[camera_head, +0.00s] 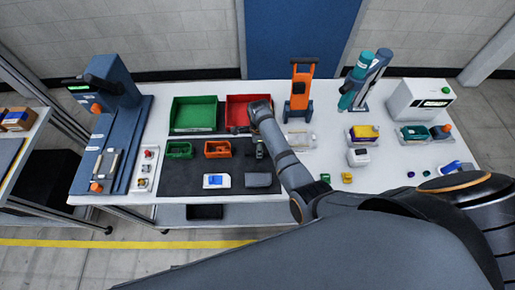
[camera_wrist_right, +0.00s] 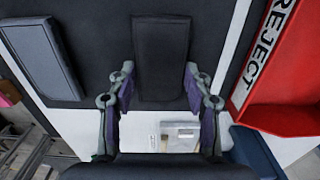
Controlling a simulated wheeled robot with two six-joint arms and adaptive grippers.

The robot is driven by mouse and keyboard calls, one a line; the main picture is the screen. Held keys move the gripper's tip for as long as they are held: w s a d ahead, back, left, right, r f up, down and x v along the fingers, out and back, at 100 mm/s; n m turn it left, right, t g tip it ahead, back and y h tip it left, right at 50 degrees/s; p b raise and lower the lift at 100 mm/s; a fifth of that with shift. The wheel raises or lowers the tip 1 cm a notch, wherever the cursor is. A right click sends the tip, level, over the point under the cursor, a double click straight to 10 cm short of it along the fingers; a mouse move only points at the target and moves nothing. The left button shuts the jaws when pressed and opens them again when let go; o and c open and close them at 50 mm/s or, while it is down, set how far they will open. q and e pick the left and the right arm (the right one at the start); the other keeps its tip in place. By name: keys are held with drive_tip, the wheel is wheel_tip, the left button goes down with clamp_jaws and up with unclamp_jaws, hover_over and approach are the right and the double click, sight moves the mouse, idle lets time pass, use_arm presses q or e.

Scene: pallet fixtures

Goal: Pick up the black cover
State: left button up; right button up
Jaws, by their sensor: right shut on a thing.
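The black cover (camera_wrist_right: 161,55) is a flat rectangular plate, seen in the right wrist view at the top middle over the dark mat. My right gripper (camera_wrist_right: 161,92) is shut on it, with one finger along each long side near the cover's lower end. In the head view my right gripper (camera_head: 260,150) is over the mat, below the red bin; the cover there is mostly hidden or too small to make out. I cannot tell whether the cover still touches the mat. My left gripper is not in view.
The red REJECT bin (camera_wrist_right: 278,105) is close on the right in the wrist view. A dark grey cover (camera_wrist_right: 45,58) lies on the left, also seen in the head view (camera_head: 258,180). A green bin (camera_head: 195,114), a small orange bin (camera_head: 217,149) and a white-blue item (camera_head: 216,181) are nearby.

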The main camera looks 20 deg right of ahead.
drive_tip(key=shift+r, duration=0.15)
drive_tip(key=shift+r+b, duration=0.3)
drive_tip(key=shift+b, duration=0.1)
drive_tip(key=r, duration=0.1)
drive_tip(key=s+r+b, duration=0.1)
drive_tip(key=r, duration=0.1)
drive_tip(key=shift+d, duration=0.15)
drive_tip(key=s+d+r+p, duration=0.1)
drive_tip(key=s+d+r, duration=0.2)
drive_tip(key=s+r, duration=0.6)
drive_tip(key=s, duration=0.3)
drive_tip(key=shift+s+p, duration=0.35)
drive_tip(key=shift+p, duration=0.05)
